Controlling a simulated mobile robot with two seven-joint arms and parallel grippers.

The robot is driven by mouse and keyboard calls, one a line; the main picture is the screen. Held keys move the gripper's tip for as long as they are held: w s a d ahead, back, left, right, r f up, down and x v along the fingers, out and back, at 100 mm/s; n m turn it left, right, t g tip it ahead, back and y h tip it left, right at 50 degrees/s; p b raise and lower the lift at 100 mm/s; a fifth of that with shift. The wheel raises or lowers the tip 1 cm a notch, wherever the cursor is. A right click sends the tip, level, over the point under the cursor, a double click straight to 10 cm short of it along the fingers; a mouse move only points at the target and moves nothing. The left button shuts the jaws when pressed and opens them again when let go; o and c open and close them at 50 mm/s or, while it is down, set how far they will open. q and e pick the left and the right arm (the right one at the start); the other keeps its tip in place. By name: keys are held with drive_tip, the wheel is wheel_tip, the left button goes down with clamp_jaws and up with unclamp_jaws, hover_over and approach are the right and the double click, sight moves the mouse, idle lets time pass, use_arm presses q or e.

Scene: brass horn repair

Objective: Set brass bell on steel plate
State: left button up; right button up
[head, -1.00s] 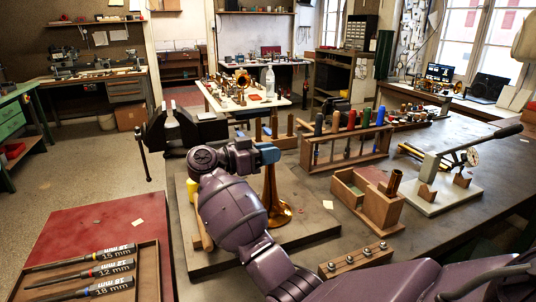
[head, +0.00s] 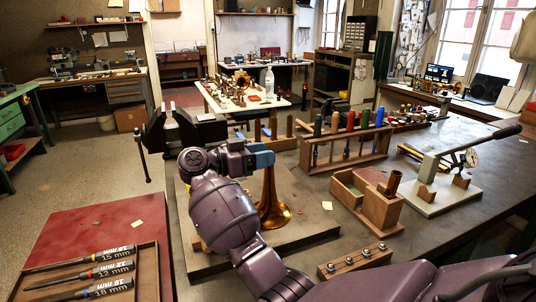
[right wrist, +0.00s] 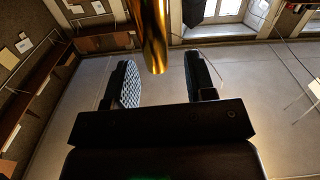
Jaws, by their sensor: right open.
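The brass bell (head: 270,210) stands upright, wide flare down, on a flat grey-brown board (head: 310,228) in the head view. I cannot tell whether this board is the steel plate. My right gripper (head: 262,158) is at the bell's narrow top end, and its blue fingers hide that end. In the right wrist view the bell's tube (right wrist: 153,35) reaches in from the top, in line with the gap between the two open fingers (right wrist: 162,82). The fingers stand apart from it on both sides. My left gripper is not in view.
A wooden rack of coloured-handled tools (head: 345,145) stands behind the bell. A wooden box (head: 365,200) and a lever press on a grey base (head: 440,195) are to the right. A wooden block with bolts (head: 355,262) is in front. A tool tray (head: 150,275) lies front left.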

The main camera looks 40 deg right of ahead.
drive_tip(key=v, duration=1)
drive_tip(key=shift+a, duration=0.2)
